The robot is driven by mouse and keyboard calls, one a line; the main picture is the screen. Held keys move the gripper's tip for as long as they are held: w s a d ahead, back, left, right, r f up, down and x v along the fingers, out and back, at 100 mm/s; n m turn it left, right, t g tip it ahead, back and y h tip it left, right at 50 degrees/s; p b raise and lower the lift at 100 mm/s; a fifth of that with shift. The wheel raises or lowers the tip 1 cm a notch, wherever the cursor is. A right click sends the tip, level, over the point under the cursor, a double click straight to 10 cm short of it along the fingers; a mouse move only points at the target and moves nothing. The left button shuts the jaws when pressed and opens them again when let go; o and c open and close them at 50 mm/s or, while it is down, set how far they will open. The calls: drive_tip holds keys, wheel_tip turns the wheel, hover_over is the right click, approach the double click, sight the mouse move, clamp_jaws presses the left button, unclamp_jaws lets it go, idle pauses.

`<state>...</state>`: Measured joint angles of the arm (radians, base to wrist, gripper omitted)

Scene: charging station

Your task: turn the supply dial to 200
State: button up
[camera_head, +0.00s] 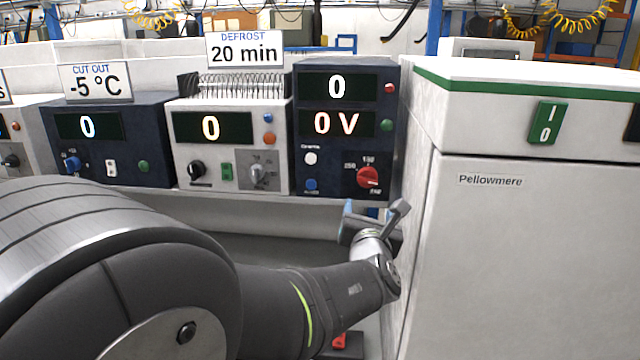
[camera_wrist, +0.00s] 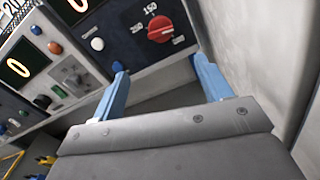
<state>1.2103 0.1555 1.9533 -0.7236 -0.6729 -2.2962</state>
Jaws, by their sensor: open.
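The supply dial is a red knob (camera_head: 368,177) at the lower right of a dark blue supply unit (camera_head: 300,125). Numbers ring it; 150 and 250 can be read in the head view, 150 and 200 or 250 in the wrist view. The unit's displays read 0 and 0 V (camera_head: 336,122). In the wrist view the red knob (camera_wrist: 160,29) is at the top, beyond my fingertips. My gripper (camera_head: 376,207) is open and empty, below the dial in the head view. Its two blue fingers (camera_wrist: 158,68) are spread, apart from the knob. The pointer's exact setting is too small to read.
A white Pellowmere cabinet (camera_head: 530,240) with a green switch (camera_head: 543,122) stands close on the right of my gripper. A white buttoned unit (camera_head: 228,165) and another dark blue unit (camera_head: 118,165) stand left on the shelf. A white button (camera_head: 310,158) and blue button (camera_head: 311,184) sit left of the dial.

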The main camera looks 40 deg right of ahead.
sight(368, 180)
drive_tip(key=x, duration=1.7)
drive_tip(key=shift+w+d+f, duration=0.1)
drive_tip(key=shift+w+d, duration=0.1)
drive_tip(key=shift+c, duration=0.2)
drive_tip(key=c, duration=0.9)
